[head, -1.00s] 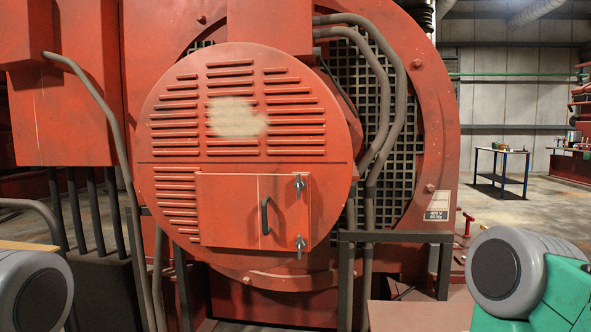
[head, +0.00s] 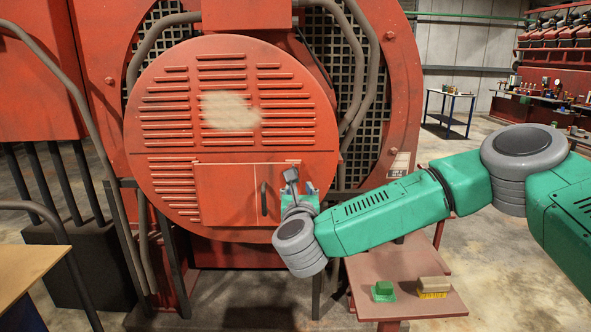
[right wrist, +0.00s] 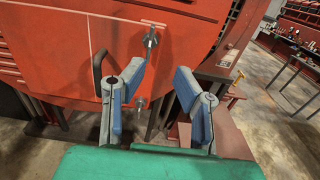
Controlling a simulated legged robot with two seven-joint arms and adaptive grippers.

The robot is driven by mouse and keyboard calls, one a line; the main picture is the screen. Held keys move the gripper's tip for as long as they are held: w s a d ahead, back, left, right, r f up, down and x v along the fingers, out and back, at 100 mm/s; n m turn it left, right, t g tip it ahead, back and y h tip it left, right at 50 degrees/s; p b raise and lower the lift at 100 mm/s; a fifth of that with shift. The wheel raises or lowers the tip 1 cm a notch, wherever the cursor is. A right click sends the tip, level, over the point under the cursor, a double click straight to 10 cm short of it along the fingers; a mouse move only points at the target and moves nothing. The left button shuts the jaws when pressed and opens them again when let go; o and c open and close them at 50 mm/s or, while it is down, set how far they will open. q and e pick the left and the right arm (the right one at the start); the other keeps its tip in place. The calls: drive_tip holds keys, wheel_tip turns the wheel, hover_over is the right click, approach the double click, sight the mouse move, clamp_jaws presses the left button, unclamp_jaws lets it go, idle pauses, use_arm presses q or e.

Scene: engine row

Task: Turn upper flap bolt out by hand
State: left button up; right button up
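The flap (head: 228,197) is a red panel, closed, in the lower part of the round louvred cover, with a dark handle (head: 264,198). In the right wrist view the grey upper flap bolt (right wrist: 151,39) stands at the flap's upper right, and the lower bolt (right wrist: 139,104) shows beyond the fingers. My right gripper (head: 301,179) is at the flap's right edge in the head view, where it hides the bolts or blends with them. In the wrist view its blue-grey fingers (right wrist: 161,74) are apart and empty, below the upper bolt. My left gripper is not in view.
A red shelf (head: 410,305) at lower right holds a green block (head: 383,290) and a yellow-bristled brush (head: 433,287). Dark pipes (head: 172,250) and posts stand below the cover. A wooden tabletop (head: 25,274) is at lower left. Open floor lies at the right.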

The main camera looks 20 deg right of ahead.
sight(297, 168)
drive_tip(key=w, duration=0.2)
drive_tip(key=w+p, duration=0.1)
drive_tip(key=w, duration=0.2)
drive_tip(key=w+p, duration=0.1)
drive_tip(key=w, duration=0.2)
drive_tip(key=shift+w+a+r, duration=0.1)
drive_tip(key=shift+a+r, duration=0.15)
drive_tip(key=shift+r, duration=0.1)
drive_tip(key=shift+w+d+f+p, duration=0.25)
drive_tip(key=shift+w+d+p, duration=0.1)
drive_tip(key=shift+w+d, duration=0.75)
drive_tip(key=shift+d, duration=0.4)
drive_tip(key=shift+a, duration=0.3)
drive_tip(key=shift+w+a, duration=0.1)
drive_tip(key=shift+a, duration=0.15)
clamp_jaws()
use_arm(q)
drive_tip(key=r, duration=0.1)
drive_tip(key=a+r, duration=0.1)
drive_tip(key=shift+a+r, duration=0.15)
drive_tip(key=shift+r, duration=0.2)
use_arm(e)
drive_tip(key=shift+a, duration=0.15)
